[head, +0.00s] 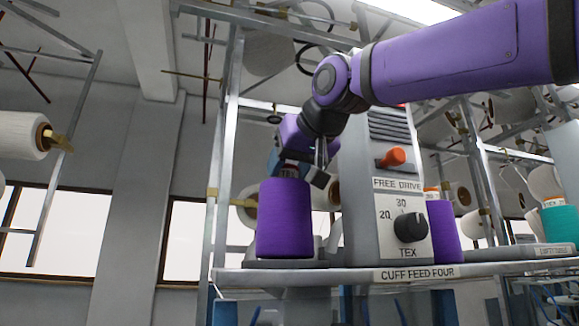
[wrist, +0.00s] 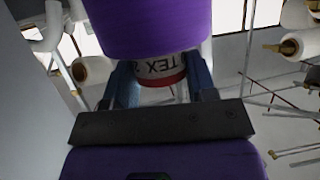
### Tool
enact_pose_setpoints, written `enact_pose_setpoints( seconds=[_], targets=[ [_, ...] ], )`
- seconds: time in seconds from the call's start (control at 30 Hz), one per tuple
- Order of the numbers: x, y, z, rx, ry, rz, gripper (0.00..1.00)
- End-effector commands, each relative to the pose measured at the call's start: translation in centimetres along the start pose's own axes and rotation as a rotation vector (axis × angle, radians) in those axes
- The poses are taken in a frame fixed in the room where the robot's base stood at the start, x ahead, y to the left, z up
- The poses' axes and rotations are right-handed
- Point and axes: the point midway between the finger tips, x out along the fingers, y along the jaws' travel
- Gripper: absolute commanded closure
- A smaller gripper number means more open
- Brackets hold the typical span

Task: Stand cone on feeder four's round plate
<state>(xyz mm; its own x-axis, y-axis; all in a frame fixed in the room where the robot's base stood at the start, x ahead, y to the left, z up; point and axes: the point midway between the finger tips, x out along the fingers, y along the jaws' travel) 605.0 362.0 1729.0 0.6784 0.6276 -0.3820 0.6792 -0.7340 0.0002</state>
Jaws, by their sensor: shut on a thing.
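A purple yarn cone (head: 284,220) stands upright at the left of the shelf marked CUFF FEED FOUR. My gripper (head: 290,170) is above it and shut on its narrow top. In the wrist view, my gripper (wrist: 160,82) has its blue fingers on either side of the white and red collar marked TEX, and the purple cone (wrist: 150,25) fills the top. The dark round plate (head: 286,264) is directly under the cone's base in the head view. I cannot tell whether the base touches it or hangs just above it.
A grey control box (head: 385,190) with an orange knob and a black TEX dial stands close to the right of the cone. Another purple cone (head: 443,231) is behind it. A teal cone (head: 560,223) is farther right. Metal frame posts (head: 226,160) rise behind the shelf (head: 340,277).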

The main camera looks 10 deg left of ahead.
Motion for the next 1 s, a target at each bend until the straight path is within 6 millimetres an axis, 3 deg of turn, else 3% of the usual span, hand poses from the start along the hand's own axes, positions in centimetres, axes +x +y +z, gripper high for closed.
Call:
enact_pose_setpoints(
  seconds=[0.3, 0.33, 0.43, 0.8, 1.0],
  targets=[
    [0.1, 0.0, 0.2, 0.0, 0.001, 0.0, 0.98],
    [0.1, 0.0, 0.3, 0.0, -0.001, 0.0, 0.46],
    [0.1, 0.0, 0.2, 0.0, -0.001, 0.0, 0.23],
    [-0.1, 0.0, -0.1, 0.0, 0.0, 0.0, 0.23],
    [-3.1, 0.1, -0.1, 0.0, 0.003, 0.001, 0.23]
  ],
)
